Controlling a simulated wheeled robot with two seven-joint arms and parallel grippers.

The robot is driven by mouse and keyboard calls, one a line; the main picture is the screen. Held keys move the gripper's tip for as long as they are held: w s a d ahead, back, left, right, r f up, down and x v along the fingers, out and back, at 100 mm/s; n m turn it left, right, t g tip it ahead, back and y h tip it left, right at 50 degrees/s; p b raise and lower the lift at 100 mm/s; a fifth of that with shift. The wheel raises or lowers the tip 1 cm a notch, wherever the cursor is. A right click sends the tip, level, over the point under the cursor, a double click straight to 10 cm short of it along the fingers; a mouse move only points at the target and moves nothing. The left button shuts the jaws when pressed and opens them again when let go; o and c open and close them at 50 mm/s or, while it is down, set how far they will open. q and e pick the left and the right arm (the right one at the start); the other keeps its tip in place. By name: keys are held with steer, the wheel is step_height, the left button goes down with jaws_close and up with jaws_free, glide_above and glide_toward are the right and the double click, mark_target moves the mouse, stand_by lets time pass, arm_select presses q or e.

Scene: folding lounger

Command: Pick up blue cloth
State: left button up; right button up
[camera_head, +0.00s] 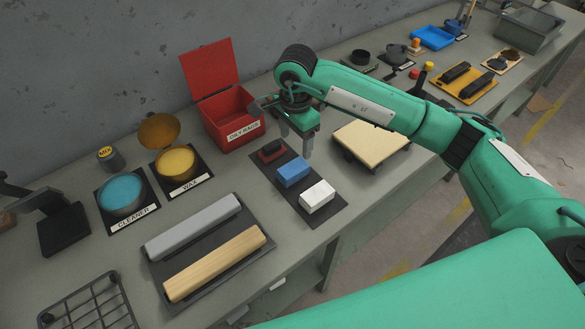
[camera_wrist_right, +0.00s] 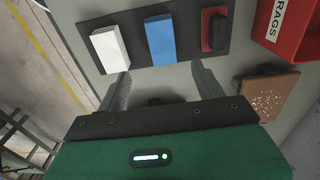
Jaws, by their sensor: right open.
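The blue cloth (camera_head: 294,172) is a folded block in the middle of a dark mat (camera_head: 325,215), between a white block (camera_head: 317,196) and a red-and-black block (camera_head: 271,151). It also shows in the right wrist view (camera_wrist_right: 160,40), at the top centre between the white and red blocks. My right gripper (camera_head: 297,142) is open and empty, with its fingers pointing down above and behind the mat's far end. In the right wrist view, its two fingers (camera_wrist_right: 161,86) are spread apart, with the cloth beyond their tips and not between them. My left gripper is not in view.
An open red bin (camera_head: 218,118) labelled oily rags stands behind the mat. A cream board (camera_head: 371,142) lies to its right. Cleaner (camera_head: 122,194) and wax (camera_head: 177,163) tins are at left, with a grey bar (camera_head: 193,227) and a wooden bar (camera_head: 215,264) in front.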

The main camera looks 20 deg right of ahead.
steer(key=p, duration=0.1)
glide_above(293, 168)
steer(key=f, duration=0.6)
steer(key=shift+s+d+f, duration=0.15)
steer(key=shift+d, duration=0.05)
steer(key=shift+f+p, duration=0.65)
step_height(293, 168, down, 3)
steer(key=shift+a+f+p, duration=0.15)
steer(key=shift+f+p, duration=0.05)
steer(key=shift+p, duration=0.5)
steer(key=shift+f, duration=0.35)
steer(key=shift+c, duration=0.4)
steer(key=c, duration=1)
